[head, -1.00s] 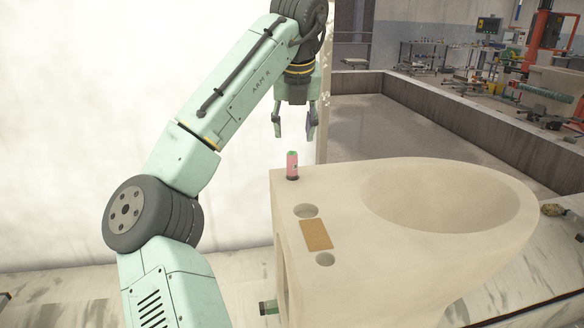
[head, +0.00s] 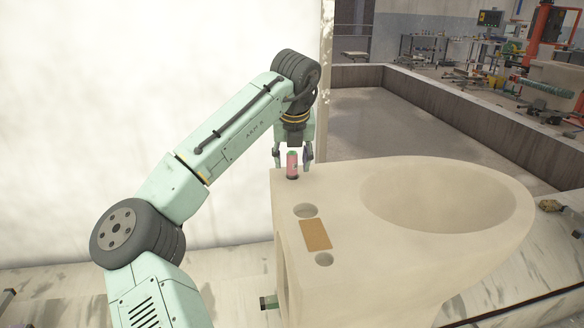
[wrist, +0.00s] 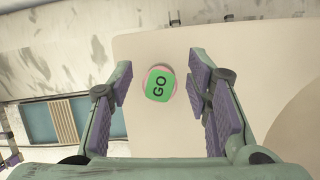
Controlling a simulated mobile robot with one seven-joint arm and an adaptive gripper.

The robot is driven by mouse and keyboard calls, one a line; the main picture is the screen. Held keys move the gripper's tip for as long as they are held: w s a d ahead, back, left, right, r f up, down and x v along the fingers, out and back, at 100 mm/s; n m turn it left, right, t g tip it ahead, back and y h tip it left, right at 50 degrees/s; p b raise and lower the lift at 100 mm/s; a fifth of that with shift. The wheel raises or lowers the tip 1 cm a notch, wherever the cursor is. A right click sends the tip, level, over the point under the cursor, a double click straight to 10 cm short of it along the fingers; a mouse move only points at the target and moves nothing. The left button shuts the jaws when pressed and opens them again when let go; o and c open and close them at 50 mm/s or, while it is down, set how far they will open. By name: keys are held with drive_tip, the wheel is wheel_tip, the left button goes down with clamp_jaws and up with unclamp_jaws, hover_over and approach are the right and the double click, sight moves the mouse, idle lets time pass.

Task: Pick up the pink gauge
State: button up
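The pink gauge (head: 292,166) stands upright on the back left corner of the cream toilet-shaped piece (head: 340,188). It is a small pink cylinder with a green top marked "GO", which shows in the wrist view (wrist: 159,84). My gripper (head: 292,168) is lowered around the gauge's place, with a finger seen to either side of it in the head view. In the wrist view the fingers (wrist: 160,80) are apart, and the gauge shows between them near their tips, with clear space on both sides. The gripper is open and holds nothing.
The toilet-shaped piece has two round holes (head: 305,210) and a brown rectangular patch (head: 316,235) in front of the gauge, and a wide bowl hollow (head: 430,195) to the right. A white wall (head: 100,100) stands behind my arm.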

clamp_jaws()
idle(0.3)
drive_tip(key=shift+r, duration=0.1)
drive_tip(key=shift+r, duration=0.5)
drive_tip(key=shift+b+v, duration=0.85)
drive_tip(key=shift+v, duration=0.25)
drive_tip(key=s+r, duration=0.3)
drive_tip(key=s, duration=0.4)
drive_tip(key=s+r+p, duration=0.1)
drive_tip(key=s+r, duration=0.2)
drive_tip(key=s, duration=0.5)
drive_tip(key=shift+f, duration=0.1)
